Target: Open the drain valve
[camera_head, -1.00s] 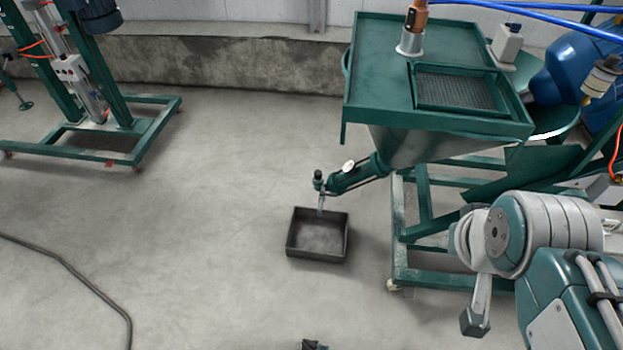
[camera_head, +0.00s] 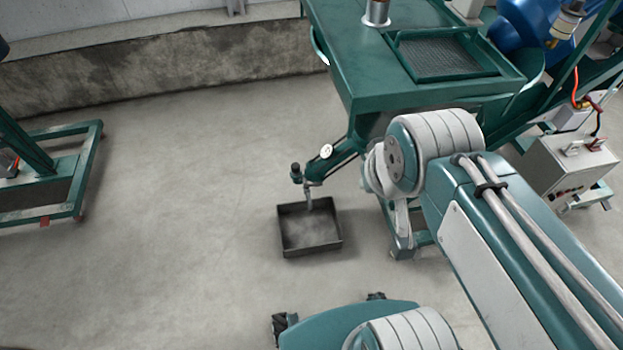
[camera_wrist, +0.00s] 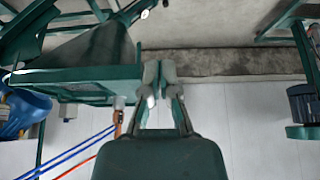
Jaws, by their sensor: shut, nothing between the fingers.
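The drain valve (camera_head: 297,172) sits at the lower end of a slanted green pipe (camera_head: 335,158) under the green hopper machine (camera_head: 370,65). It has a dark knob on top and a short grey spout pointing down. My gripper (camera_wrist: 159,76) is shut and empty in the wrist view, its grey fingertips together. It is apart from the valve. In the wrist view the hopper machine (camera_wrist: 80,60) appears upside down to the left of my fingers; the valve cannot be made out there. In the head view, my arm hides part of the machine's frame.
A black square tray (camera_head: 309,247) stands on the floor below the spout. A green frame stand (camera_head: 85,170) is at the left. A grey control box (camera_head: 565,165) and blue motor (camera_head: 530,30) are at the right. The floor left of the tray is clear.

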